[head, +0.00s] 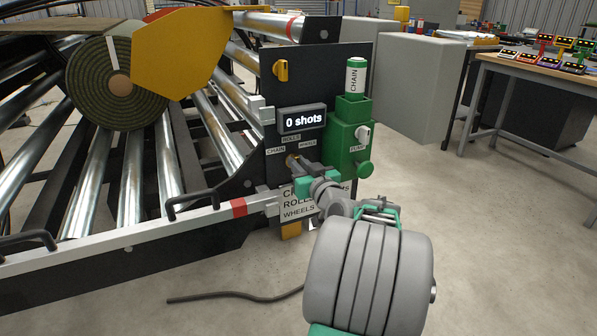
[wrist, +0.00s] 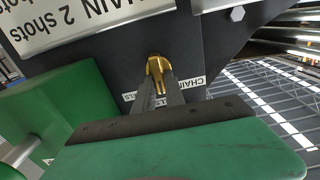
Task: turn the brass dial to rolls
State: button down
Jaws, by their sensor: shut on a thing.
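The brass dial (wrist: 156,66) is on the dark panel of the roller machine, and in the head view my gripper mostly covers it. My gripper (head: 297,164) reaches the panel there, and in the wrist view its two fingers (wrist: 165,90) are closed on the dial's brass knob. Around the dial in the head view are small labels: ROLLS (head: 291,139) above, CHAIN (head: 275,150) to the left and WHEELS (head: 308,144) to the right. I cannot tell which label the dial points at. The display (head: 303,120) above reads "0 shots".
A green pump unit (head: 346,140) with knobs and a CHAIN can (head: 356,76) stands just right of the dial. A white sign (head: 300,210) is below it. A turf roll (head: 115,85) lies on the rollers at left. Open floor lies to the right.

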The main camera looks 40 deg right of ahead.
dwell(0.4)
jog(key=c, duration=1.4)
grip_release()
jog(key=shift+s, duration=0.1)
jog(key=p+v, duration=0.1)
jog(key=v, duration=0.6)
jog(key=shift+s+a, duration=0.2)
jog(key=shift+s, duration=0.1)
